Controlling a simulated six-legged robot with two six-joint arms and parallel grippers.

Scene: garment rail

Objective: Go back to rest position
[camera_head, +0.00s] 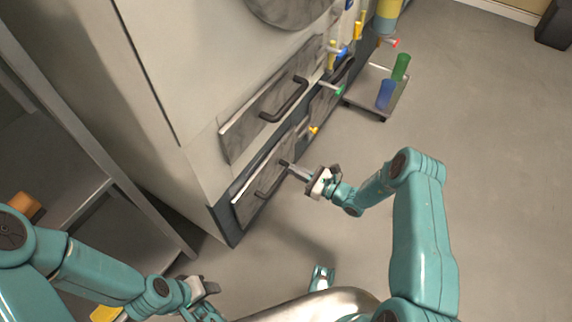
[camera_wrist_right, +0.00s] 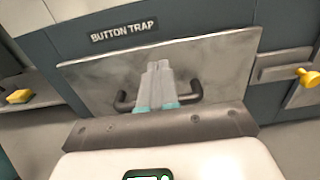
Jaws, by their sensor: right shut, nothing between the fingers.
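My right gripper (camera_head: 287,166) is shut and empty. It points at the lower panel (camera_head: 243,206) of the pale cabinet, with its fingertips close to the dark handle (camera_head: 270,184). In the right wrist view the closed fingers (camera_wrist_right: 158,68) lie in front of the panel (camera_wrist_right: 215,70) labelled BUTTON TRAP, and they cover the middle of its handle (camera_wrist_right: 197,92). I cannot tell whether they touch the handle. My left gripper (camera_head: 212,286) is low at the left, near the floor in the picture, apart from the cabinet. Its jaws are too unclear to judge.
An upper panel (camera_head: 240,140) with a dark handle (camera_head: 285,100) is above. Coloured knobs line the cabinet's right side. A low cart (camera_head: 372,92) with blue and green cylinders (camera_head: 386,94) stands beyond. Shelving (camera_head: 110,185) is at the left. Floor at the right is clear.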

